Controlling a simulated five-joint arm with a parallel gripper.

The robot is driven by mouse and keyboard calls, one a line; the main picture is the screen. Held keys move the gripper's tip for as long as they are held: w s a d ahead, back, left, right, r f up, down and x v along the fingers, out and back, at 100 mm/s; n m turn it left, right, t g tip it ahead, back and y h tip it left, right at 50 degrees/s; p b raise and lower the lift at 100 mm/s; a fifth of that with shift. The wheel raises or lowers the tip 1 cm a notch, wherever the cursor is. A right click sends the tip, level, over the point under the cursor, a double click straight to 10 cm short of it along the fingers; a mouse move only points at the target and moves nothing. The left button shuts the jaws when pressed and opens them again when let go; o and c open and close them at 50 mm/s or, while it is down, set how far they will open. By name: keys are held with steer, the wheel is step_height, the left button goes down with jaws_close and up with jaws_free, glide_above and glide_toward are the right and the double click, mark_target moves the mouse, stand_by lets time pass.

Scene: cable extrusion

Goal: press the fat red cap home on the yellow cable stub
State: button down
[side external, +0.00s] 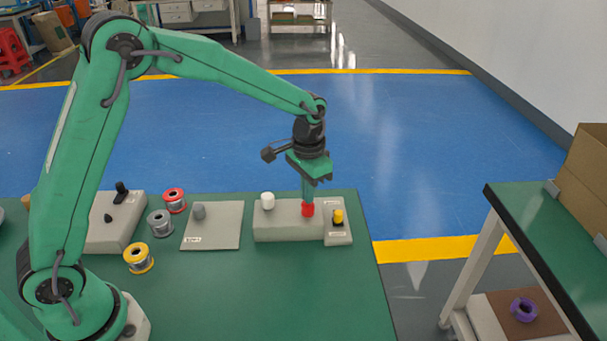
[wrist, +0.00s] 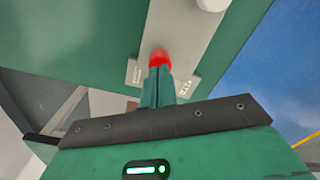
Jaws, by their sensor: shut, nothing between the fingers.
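The red cap (side external: 307,210) is at the right end of a long grey block, directly below my gripper (side external: 308,197). In the wrist view the red cap (wrist: 161,57) shows just beyond the fingertips (wrist: 159,72). My gripper points down, shut and empty, with its tips at the top of the cap; I cannot tell whether they touch it. No yellow stub shows under the cap. A yellow piece (side external: 338,216) stands upright on a small grey plate to the right of the cap.
A white cap (side external: 267,201) stands on the left part of the grey block (side external: 285,232). The green table's front is clear.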

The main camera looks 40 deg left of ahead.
steer(key=shift+f, duration=0.95)
stand_by(1.2)
steer(key=shift+r, duration=0.2)
steer(key=shift+r, duration=3.35)
steer(key=shift+s+a+r, duration=0.2)
steer(key=shift+s+r, duration=0.1)
steer(key=shift+r, duration=0.2)
steer(key=s+a+r+n+t, duration=0.1)
steer(key=s+a+r+t, duration=0.15)
steer(key=s+r, duration=0.4)
steer(key=s+a+r+n+t, duration=0.1)
steer(key=s+a+r, duration=0.3)
steer(key=s, duration=0.6)
steer(key=s+a+f+n+t, duration=0.1)
steer(key=s+t, duration=0.1)
steer(key=s, duration=0.6)
steer(key=shift+s+a+f, duration=0.15)
steer(key=shift+a+f, duration=0.15)
steer(key=shift+f, duration=0.05)
